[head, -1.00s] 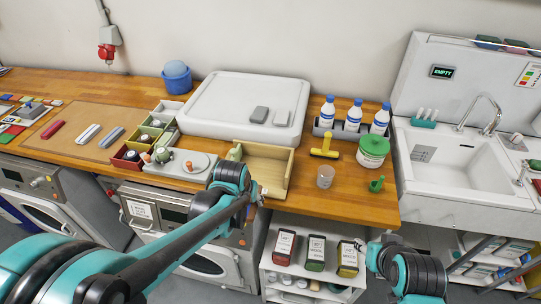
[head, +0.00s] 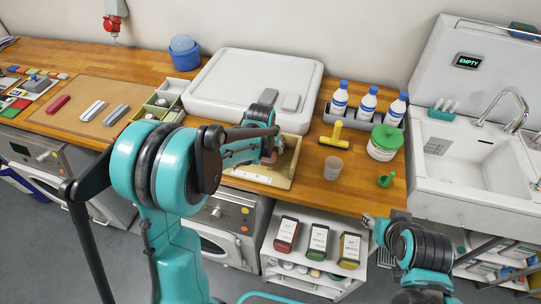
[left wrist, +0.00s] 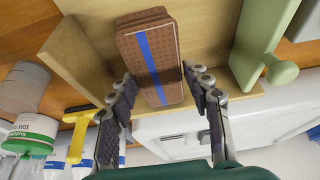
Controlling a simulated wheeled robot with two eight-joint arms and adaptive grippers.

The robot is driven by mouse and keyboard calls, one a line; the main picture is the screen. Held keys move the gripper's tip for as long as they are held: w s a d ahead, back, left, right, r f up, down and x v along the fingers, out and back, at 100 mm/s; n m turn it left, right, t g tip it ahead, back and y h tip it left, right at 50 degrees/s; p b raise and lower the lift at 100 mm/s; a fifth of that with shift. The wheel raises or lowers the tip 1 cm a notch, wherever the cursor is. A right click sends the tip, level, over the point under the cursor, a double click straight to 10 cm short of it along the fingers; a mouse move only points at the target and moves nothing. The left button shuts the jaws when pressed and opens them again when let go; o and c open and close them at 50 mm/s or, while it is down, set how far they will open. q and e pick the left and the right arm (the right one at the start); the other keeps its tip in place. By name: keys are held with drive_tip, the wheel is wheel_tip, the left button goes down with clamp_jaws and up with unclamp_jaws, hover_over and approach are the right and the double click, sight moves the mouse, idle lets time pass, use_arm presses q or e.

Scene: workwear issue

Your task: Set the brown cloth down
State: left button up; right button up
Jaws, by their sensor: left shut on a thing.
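The brown cloth (left wrist: 137,45), a folded waffle-textured stack with a blue stripe, is between the fingers of my left gripper (left wrist: 160,82) in the left wrist view. My left gripper is shut on it. In the head view, my left gripper (head: 268,152) is over the wooden tray (head: 262,179), and only a small brown patch of the cloth shows. The tray also shows in the left wrist view (left wrist: 88,57). I cannot tell whether the cloth touches its floor. My right gripper (head: 369,220) is low at the right, and its fingers are unclear.
A pale green piece with a knob (left wrist: 262,45) is at one side of the tray.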

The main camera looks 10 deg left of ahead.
sight(270, 155)
use_arm(q)
wheel_tip(270, 155, down, 4)
drive_tip(key=shift+f+b, duration=0.1)
drive_tip(key=shift+b, duration=0.5)
drive_tip(key=o, duration=1.1)
drive_tip(key=shift+o, duration=0.2)
